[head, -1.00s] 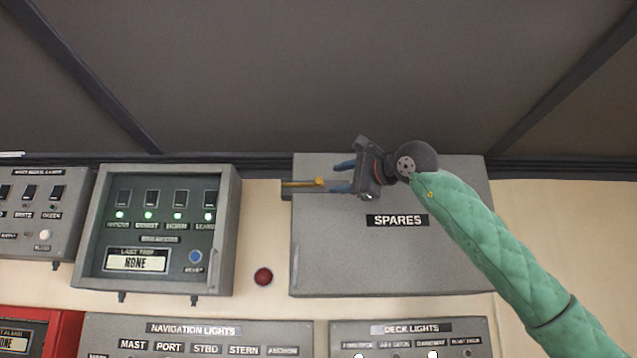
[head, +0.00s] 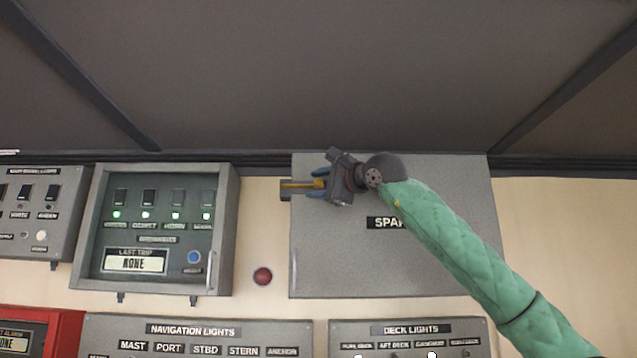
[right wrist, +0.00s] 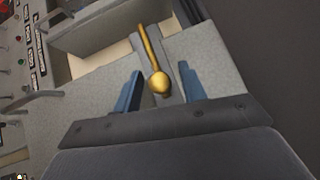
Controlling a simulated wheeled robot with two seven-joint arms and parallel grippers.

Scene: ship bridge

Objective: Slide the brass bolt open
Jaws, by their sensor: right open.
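The brass bolt (head: 298,185) lies across the left edge of the grey SPARES locker door (head: 400,265), which is closed. In the right wrist view the bolt (right wrist: 149,50) is a thin brass rod with a round knob (right wrist: 159,83) at its near end. My right gripper (head: 319,184) is open at the bolt's right end. In the right wrist view its two blue fingers (right wrist: 161,88) stand on either side of the knob, with gaps to it. In the head view the gripper partly hides the knob. My left gripper is not in view.
A grey indicator box (head: 155,230) with green lamps stands left of the locker. A red button (head: 262,276) sits between them. Switch panels for navigation lights (head: 200,340) and deck lights (head: 405,335) lie below. The dark ceiling (head: 320,75) is close above.

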